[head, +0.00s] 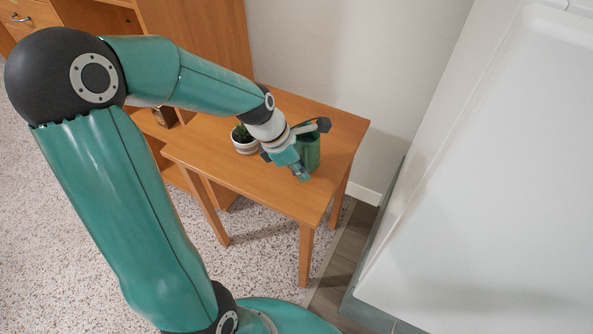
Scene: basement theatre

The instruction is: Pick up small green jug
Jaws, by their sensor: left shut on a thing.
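The small green jug (312,152) stands upright on a small wooden table (255,181), to the right of a potted plant. My left gripper (312,150) reaches in from the left and is shut on the jug, with a finger on either side of it. The gripper hides part of the jug's left side and rim. The jug's base appears to be at the table top; I cannot tell whether it touches. My right gripper is not in the view.
A small plant in a white pot (245,145) stands just left of the gripper. A wooden cabinet (200,35) is behind the table. A large white surface (490,190) fills the right side. The table's front and right parts are clear.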

